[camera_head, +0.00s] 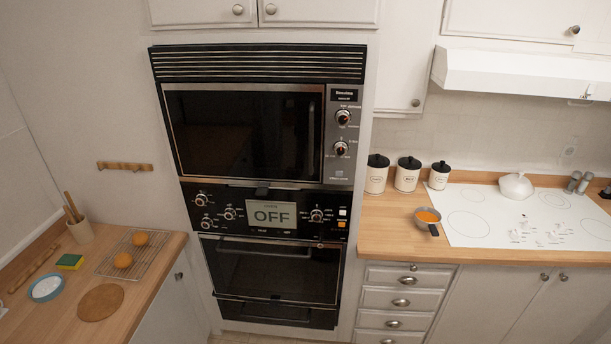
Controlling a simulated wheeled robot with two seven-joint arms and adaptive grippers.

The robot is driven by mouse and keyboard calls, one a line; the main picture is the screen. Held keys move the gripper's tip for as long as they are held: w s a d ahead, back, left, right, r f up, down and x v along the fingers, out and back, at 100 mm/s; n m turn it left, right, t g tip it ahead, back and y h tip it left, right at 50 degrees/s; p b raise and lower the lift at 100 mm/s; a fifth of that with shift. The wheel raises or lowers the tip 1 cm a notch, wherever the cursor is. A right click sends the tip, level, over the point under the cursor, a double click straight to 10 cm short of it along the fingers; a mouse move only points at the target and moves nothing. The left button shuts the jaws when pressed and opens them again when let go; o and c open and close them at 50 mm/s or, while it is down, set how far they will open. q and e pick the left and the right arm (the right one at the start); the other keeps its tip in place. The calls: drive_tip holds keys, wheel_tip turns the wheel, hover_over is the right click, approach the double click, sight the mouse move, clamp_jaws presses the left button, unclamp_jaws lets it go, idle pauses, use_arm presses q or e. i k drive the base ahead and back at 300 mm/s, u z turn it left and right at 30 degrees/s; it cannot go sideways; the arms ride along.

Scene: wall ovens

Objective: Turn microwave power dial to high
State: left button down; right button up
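The microwave (243,133) is the upper unit of the built-in wall oven stack in the middle of the head view. Its door is shut and its window is dark. Its control panel on the right side holds two round dials, an upper dial (343,117) and a lower dial (340,148). The lettering around both is too small to read, so I cannot tell which is the power dial or where each points. Neither of my grippers is in view, and nothing touches the dials.
Below is an oven (270,271) with several knobs and a display (271,214) reading OFF. A counter on the right holds canisters (408,174), a small pan (428,217) and a white cooktop (470,222). A left counter holds a wire rack (113,263). The front of the ovens looks unobstructed.

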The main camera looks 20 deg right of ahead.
sight(342, 116)
drive_tip(key=u, duration=0.15)
drive_tip(key=k, duration=0.2)
drive_tip(key=z, duration=0.85)
drive_tip(key=i, duration=0.45)
